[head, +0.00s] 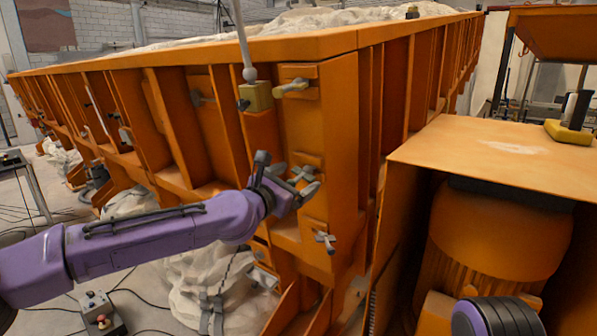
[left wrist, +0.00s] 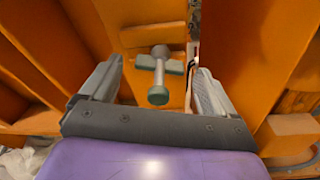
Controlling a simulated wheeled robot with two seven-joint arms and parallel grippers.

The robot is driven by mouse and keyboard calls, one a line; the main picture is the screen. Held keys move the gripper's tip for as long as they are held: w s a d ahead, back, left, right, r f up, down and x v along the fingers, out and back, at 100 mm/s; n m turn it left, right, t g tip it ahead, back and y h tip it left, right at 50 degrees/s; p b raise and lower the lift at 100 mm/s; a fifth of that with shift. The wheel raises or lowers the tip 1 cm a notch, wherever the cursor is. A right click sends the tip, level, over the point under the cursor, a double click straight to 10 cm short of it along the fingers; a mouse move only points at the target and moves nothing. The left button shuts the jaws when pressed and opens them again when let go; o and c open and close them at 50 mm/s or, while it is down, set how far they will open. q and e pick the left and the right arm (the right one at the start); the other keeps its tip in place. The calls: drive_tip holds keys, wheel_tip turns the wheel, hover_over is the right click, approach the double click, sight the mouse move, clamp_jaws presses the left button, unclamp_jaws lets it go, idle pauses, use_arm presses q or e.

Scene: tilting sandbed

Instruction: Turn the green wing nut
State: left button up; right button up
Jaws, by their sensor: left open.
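The wing nut (left wrist: 160,65), dull grey-green with short wings on a round-ended stem, is in the left wrist view. It sits on the orange wall between the open fingers of my left gripper (left wrist: 155,88), with space on both sides. In the head view, my left gripper (head: 291,182) is at the corner of the orange sandbed, close to the middle wing nut (head: 303,173), which it partly hides. I cannot tell whether the fingers touch it. My right gripper is not in view.
A yellowish wing nut (head: 292,87) is above and a grey wing nut (head: 325,240) below on the same corner of the sandbed (head: 340,130). A yellow block (head: 257,96) with a rod stands at upper left. An orange housing (head: 490,155) is close on the right.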

use_arm(q)
drive_tip(key=shift+x, duration=1.1)
drive_tip(key=c, duration=1.1)
drive_tip(key=shift+o, duration=0.2)
